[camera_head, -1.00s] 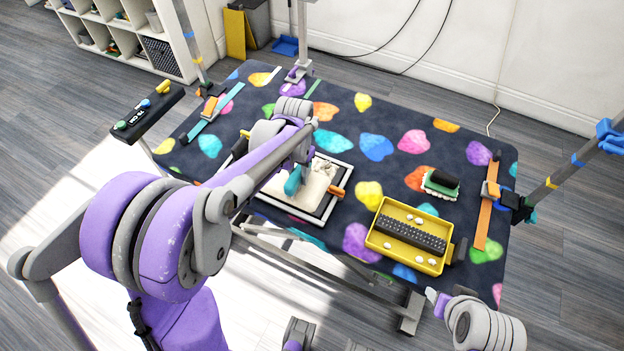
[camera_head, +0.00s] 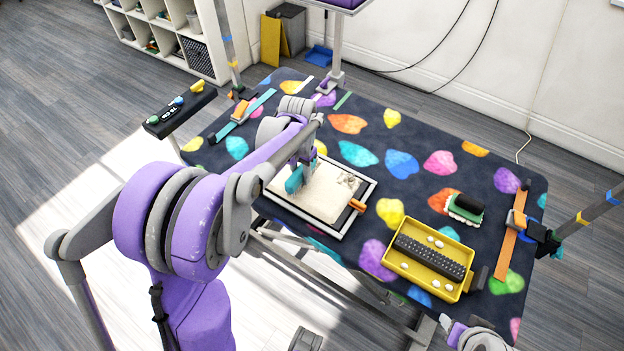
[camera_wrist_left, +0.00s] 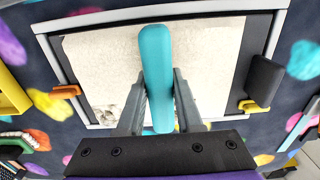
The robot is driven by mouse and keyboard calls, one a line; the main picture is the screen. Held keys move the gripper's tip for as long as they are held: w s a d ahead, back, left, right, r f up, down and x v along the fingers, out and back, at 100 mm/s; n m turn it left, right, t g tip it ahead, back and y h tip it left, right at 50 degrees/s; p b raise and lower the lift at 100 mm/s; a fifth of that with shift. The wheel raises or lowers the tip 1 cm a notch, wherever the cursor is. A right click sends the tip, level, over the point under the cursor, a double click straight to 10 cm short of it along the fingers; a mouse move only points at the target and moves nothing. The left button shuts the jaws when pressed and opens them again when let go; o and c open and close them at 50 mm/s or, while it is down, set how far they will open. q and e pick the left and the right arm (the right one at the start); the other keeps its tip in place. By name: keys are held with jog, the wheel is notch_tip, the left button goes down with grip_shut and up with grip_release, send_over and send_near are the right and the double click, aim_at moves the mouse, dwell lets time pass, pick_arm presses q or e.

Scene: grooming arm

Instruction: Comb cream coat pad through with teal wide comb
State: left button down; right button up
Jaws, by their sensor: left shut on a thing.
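The cream coat pad (camera_head: 322,196) lies flat in a pale-edged dark frame (camera_head: 333,234) on the table. A small grey-white tuft (camera_head: 347,181) sits on its right part. My left gripper (camera_wrist_left: 155,98) is shut on the teal wide comb (camera_head: 294,180), over the left part of the pad. In the left wrist view the comb (camera_wrist_left: 156,65) stands between the two fingers with the pad (camera_wrist_left: 100,62) behind it. Its teeth are hidden, so I cannot tell whether they touch the pad. My right gripper is not visible; only part of that arm shows at bottom right.
An orange clip (camera_head: 357,205) sits at the frame's right edge. A yellow tray (camera_head: 400,266) with a dark roller and white bits stands right of the pad. A green-backed brush (camera_head: 464,209) lies behind it. Posts with straps (camera_head: 511,240) stand at the table's sides.

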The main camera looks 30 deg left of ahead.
pick_arm(q)
jog(key=shift+w+a, duration=0.1)
jog(key=shift+a, duration=1.35)
jog(key=shift+a, duration=0.1)
jog(key=a, duration=0.7)
jog(key=shift+w+a, duration=0.3)
jog(key=shift+w, duration=0.05)
jog(key=w, duration=0.5)
jog(key=shift+w+d+p, duration=0.25)
jog(key=shift+w+p, duration=0.05)
jog(key=shift+w, duration=0.1)
jog(key=shift+d, duration=0.1)
jog(key=d, duration=0.7)
jog(key=shift+s+d+b, duration=0.35)
jog(key=shift+s, duration=0.05)
